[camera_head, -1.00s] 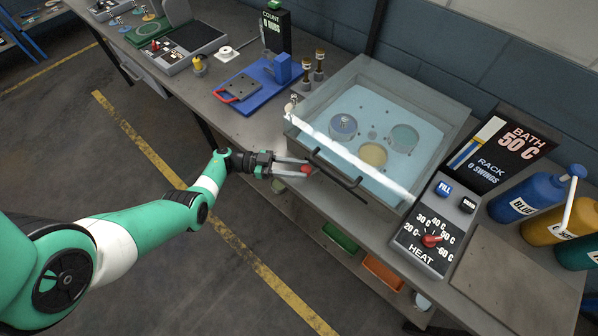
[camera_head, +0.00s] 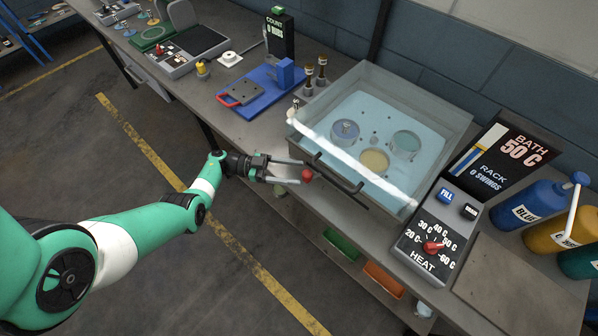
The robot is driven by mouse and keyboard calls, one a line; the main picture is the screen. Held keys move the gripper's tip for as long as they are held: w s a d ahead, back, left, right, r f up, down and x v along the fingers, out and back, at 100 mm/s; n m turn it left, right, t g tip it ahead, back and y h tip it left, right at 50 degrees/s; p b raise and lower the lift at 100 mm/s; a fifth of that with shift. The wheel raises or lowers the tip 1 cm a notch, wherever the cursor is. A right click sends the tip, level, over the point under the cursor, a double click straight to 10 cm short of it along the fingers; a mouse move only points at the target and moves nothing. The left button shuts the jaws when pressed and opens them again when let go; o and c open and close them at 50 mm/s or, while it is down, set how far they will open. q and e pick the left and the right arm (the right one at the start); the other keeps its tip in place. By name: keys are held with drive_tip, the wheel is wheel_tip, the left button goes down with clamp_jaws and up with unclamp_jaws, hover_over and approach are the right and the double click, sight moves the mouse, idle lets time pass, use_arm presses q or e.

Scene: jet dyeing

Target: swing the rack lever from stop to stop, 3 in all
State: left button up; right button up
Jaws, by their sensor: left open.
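The rack lever shows its red knob (camera_head: 307,174) at the front of the glass-walled bath (camera_head: 452,139). A dark rod beside the knob runs along the bath's front, but I cannot tell exactly how it joins the knob. My left gripper (camera_head: 301,172) is open, with its two fingers pointing right at the knob. The knob is at the fingertips, and I cannot tell whether they touch it. The bath holds pale blue water with several round pots in it. The display (camera_head: 503,157) reads bath 50 C and rack 0 swings. My right gripper is not in view.
The heat panel (camera_head: 437,235) with a red dial stands right of the bath, and blue and yellow bottles (camera_head: 528,203) stand beyond it. A blue stand (camera_head: 262,84) with a red handle is to the left. Green and orange bins sit below. The floor in front is open.

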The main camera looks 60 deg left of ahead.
use_arm(q)
drive_tip(key=b+v, duration=0.1)
drive_tip(key=v, duration=0.8)
drive_tip(key=shift+s, duration=0.2)
drive_tip(key=shift+a, duration=0.1)
drive_tip(key=shift+c, duration=0.3)
